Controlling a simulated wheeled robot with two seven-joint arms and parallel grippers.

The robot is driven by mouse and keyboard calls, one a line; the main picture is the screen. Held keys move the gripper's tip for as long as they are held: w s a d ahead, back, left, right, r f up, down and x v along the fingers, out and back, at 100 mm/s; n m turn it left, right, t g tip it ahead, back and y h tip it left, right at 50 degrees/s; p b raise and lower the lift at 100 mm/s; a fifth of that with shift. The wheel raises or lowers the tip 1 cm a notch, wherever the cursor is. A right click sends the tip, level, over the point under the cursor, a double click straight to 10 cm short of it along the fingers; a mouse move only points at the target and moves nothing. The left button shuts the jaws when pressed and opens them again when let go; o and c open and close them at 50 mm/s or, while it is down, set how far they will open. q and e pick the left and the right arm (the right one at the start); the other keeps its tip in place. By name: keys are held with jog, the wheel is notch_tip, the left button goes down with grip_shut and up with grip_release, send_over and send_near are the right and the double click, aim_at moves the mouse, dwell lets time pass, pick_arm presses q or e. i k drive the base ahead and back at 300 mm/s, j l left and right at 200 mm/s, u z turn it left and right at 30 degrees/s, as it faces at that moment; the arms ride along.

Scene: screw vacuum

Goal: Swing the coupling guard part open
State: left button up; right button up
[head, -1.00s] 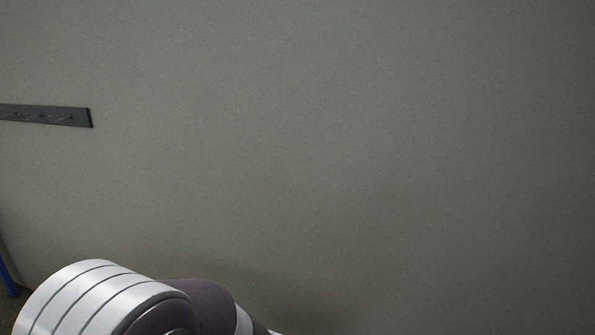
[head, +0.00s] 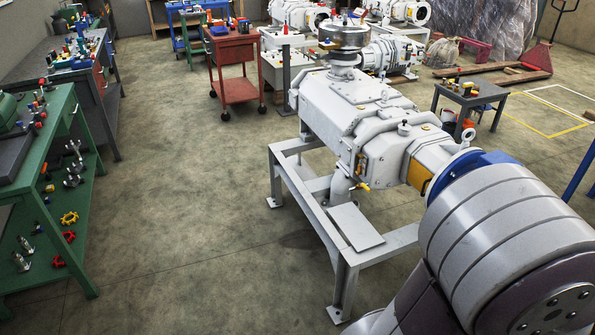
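A large grey screw vacuum pump (head: 345,100) stands on a light grey steel frame (head: 344,285) in the middle of the head view. A yellow part (head: 419,178), which looks like the coupling guard, sits at the pump's near right end, before a grey housing and a blue flange (head: 475,165). I cannot tell whether it is shut or partly open. Neither of my grippers is in view.
Green (head: 88,190) and grey workbenches with tools line the left. A red cart (head: 235,55) stands behind the pump's left side. A small dark table (head: 472,97) is at the right. The concrete floor left of the pump frame is clear.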

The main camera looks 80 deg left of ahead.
aim_at(418, 176)
jog(key=u, duration=1.95)
jog(key=z, duration=0.45)
jog(key=i+j+z, duration=0.35)
jog(key=j, duration=0.3)
jog(key=i+j+z, duration=0.35)
jog(key=j, duration=0.4)
jog(key=i+j+z, duration=0.15)
jog(key=j, duration=0.25)
jog(key=i+j+z, duration=0.2)
jog(key=j, duration=0.2)
jog(key=i+j, duration=0.1)
jog(key=j, duration=0.5)
jog(key=i+j, duration=0.1)
jog(key=j, duration=0.45)
